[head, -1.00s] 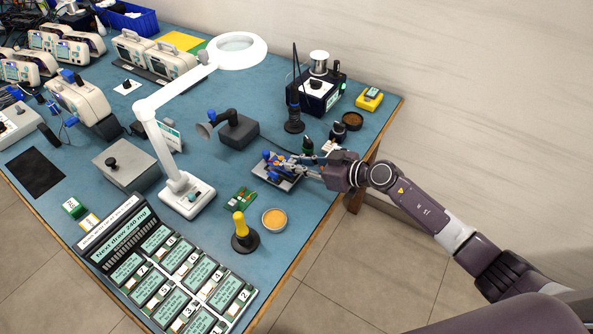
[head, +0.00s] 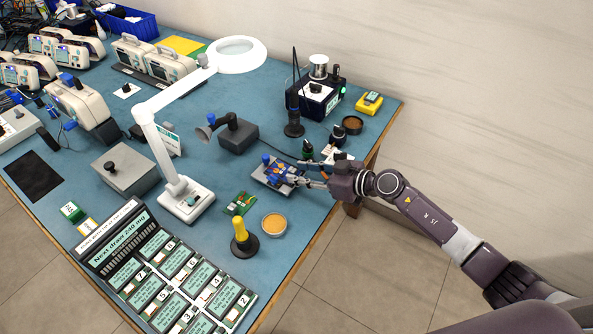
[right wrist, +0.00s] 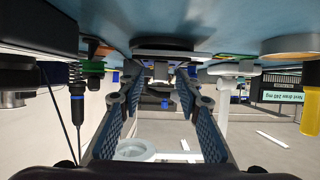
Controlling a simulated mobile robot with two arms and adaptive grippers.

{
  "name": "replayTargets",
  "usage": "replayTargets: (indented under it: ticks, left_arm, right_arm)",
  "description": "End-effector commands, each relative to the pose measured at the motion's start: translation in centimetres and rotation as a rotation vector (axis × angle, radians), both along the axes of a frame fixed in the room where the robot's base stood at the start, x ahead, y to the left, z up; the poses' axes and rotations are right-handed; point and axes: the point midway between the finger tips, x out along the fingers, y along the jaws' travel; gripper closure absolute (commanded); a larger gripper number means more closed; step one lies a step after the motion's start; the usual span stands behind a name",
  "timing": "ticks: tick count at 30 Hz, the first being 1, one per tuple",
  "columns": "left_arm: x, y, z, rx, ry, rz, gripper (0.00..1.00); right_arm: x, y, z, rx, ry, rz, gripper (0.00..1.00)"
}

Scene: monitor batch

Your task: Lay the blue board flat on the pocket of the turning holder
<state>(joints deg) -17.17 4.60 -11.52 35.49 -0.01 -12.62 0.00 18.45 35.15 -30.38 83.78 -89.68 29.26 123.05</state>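The turning holder (head: 262,177) is a small grey plate with blue knobs near the table's right edge. The blue board (head: 281,173), with orange parts on it, lies on the holder and looks flat. Whether it is fully seated in the pocket is too small to tell. My right gripper (head: 302,173) is just right of the board, with its two fingers spread apart and nothing between them. In the right wrist view the textured finger pads (right wrist: 160,95) also stand apart with an empty gap. My left gripper is not in view.
A green board (head: 240,203), an orange-filled round dish (head: 274,224) and a yellow-handled tool (head: 241,236) stand nearer the front. A magnifier lamp (head: 186,198) stands left. Dark-knobbed items (head: 338,134) are behind my gripper.

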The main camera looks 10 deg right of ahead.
Motion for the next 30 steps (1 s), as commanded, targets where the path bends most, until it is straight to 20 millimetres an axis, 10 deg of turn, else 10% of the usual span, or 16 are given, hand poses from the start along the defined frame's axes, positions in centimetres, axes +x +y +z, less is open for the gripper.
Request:
replayTargets:
  ticks: [13, 30]
  left_arm:
    - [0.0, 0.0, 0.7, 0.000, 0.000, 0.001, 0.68]
    - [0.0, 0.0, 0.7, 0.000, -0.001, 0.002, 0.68]
  right_arm:
    - [-5.8, -5.7, 3.2, -0.002, 0.002, 0.000, 0.69]
    - [-6.6, -6.6, 4.0, 0.000, 0.000, 0.001, 0.69]
